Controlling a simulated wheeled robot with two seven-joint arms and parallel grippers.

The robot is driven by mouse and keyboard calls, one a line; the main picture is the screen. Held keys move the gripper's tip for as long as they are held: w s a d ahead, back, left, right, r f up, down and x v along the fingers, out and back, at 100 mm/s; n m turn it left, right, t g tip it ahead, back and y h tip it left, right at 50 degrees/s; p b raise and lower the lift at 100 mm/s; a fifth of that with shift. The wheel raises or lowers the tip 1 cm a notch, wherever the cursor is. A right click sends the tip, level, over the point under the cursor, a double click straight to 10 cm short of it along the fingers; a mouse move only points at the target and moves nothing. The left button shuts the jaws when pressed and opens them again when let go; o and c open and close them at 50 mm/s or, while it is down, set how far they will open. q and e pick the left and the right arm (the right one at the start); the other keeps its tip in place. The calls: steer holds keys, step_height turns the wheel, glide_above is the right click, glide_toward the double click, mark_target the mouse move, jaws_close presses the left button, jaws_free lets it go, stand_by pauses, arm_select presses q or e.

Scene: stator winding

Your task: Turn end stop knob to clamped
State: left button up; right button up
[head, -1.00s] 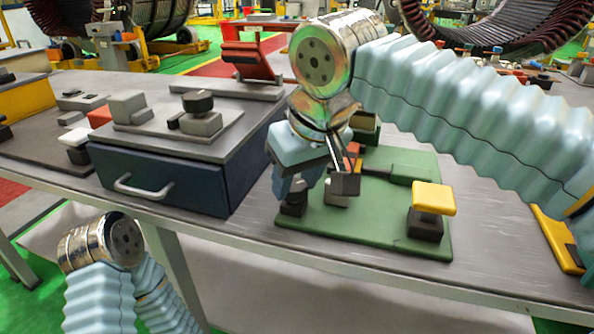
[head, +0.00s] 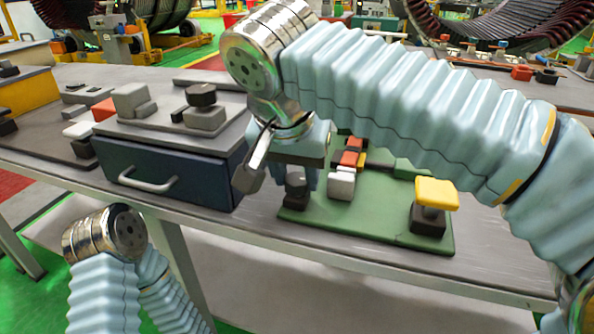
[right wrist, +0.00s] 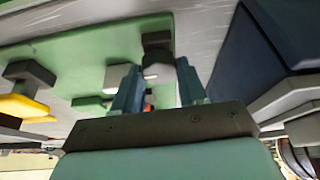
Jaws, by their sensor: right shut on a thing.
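A small dark knob (head: 297,191) stands at the front left corner of the green plate (head: 375,222); I take it for the end stop knob. My right gripper (head: 297,178) comes down over it from above, shut on it, and its body hides the knob's top. In the right wrist view, the knob (right wrist: 158,57) shows between the two blue-grey fingers (right wrist: 158,88). I cannot tell the knob's clamp state. My left arm is low at the left of the head view, and its gripper is not seen.
A yellow-topped handle (head: 437,193) on a black base stands at the plate's right. Light blocks (head: 341,185) and red pieces (head: 350,158) sit just right of my gripper. A dark blue drawer cabinet (head: 170,172) stands close at the left.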

steer(key=shift+m, duration=0.4)
steer(key=o, duration=1.1)
steer(key=shift+c, duration=0.2)
